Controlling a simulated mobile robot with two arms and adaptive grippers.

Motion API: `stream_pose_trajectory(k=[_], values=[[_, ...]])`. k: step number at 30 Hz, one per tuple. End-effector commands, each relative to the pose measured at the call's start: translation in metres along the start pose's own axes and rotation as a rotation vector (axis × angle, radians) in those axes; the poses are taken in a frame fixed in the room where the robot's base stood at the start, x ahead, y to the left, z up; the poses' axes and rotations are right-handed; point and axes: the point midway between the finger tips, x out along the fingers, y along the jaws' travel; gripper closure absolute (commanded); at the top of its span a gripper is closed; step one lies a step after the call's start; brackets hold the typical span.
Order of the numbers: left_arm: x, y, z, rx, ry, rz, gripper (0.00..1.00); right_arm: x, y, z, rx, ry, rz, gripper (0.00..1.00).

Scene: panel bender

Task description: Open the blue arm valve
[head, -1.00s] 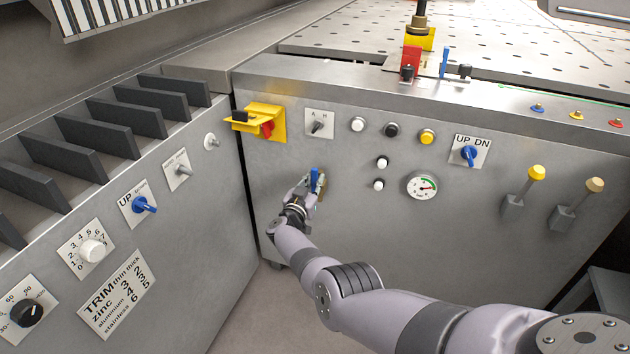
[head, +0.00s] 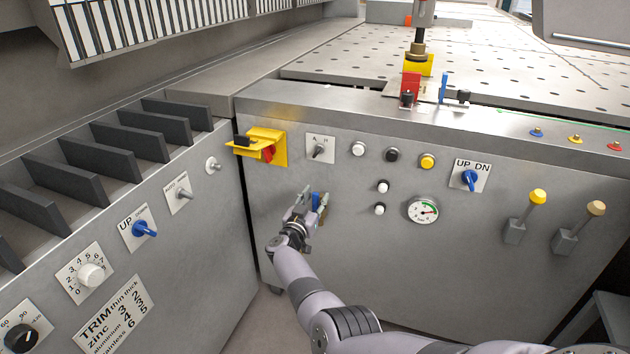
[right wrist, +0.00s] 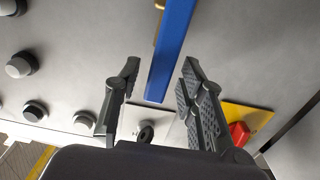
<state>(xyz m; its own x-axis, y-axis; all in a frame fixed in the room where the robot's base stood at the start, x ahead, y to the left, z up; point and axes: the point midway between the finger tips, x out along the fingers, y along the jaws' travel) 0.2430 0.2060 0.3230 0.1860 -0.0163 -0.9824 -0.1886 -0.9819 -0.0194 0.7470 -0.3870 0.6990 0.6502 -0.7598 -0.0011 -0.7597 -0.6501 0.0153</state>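The blue arm valve is a blue lever (head: 318,201) on a brass-coloured fitting, low on the front of the grey machine panel. My right gripper (head: 309,196) is just left of it in the head view and partly overlaps it. In the right wrist view the blue lever (right wrist: 172,45) runs down from the top edge, and its lower end shows between the two fingers of my right gripper (right wrist: 158,70). The fingers are apart, with a gap on both sides of the lever; I cannot tell whether either touches it. My left gripper is not in view.
A yellow bracket with a red knob (head: 267,153) sits above left of the valve. Buttons, a pressure gauge (head: 422,210) and a blue UP/DN switch (head: 470,179) are to the right. The side panel (head: 200,262) closes in on the left.

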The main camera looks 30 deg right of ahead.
Motion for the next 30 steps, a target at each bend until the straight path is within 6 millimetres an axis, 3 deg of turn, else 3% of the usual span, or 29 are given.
stream_pose_trajectory(k=[15, 30], values=[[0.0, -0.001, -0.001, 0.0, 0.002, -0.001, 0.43, -0.001, 0.001, -0.07, 0.001, -0.001, 0.0, 0.63], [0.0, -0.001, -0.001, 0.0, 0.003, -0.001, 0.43, 0.0, 0.002, -0.078, -0.002, -0.001, 0.0, 0.63]])
